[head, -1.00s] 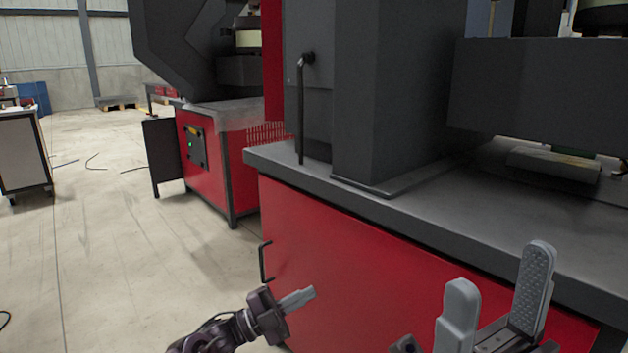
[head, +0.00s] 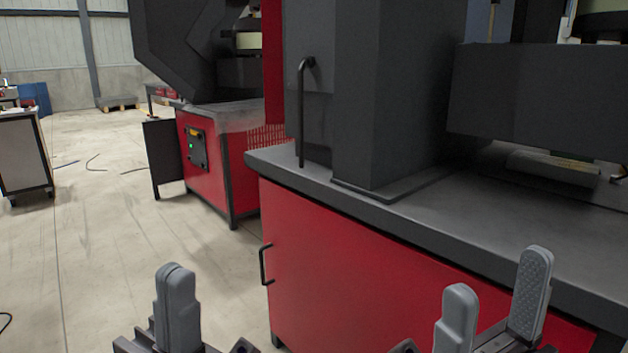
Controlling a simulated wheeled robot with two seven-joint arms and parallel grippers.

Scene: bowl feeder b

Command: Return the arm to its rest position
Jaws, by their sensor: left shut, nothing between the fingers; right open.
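My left gripper (head: 176,308) is at the bottom left of the head view, pointing up, with its two grey fingers together and nothing between them. It is over the floor, left of the red machine base. My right gripper (head: 492,305) is at the bottom right, pointing up, with its two grey fingers apart and nothing between them. It shows in front of the red machine base. Most of both arms is out of view below.
A large machine with a red base (head: 345,275) and a dark grey top (head: 440,215) fills the right side. A black handle (head: 265,265) sticks out of its base. A second red machine (head: 235,175) stands behind. A white cabinet (head: 22,155) is far left. The floor (head: 110,240) between is clear.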

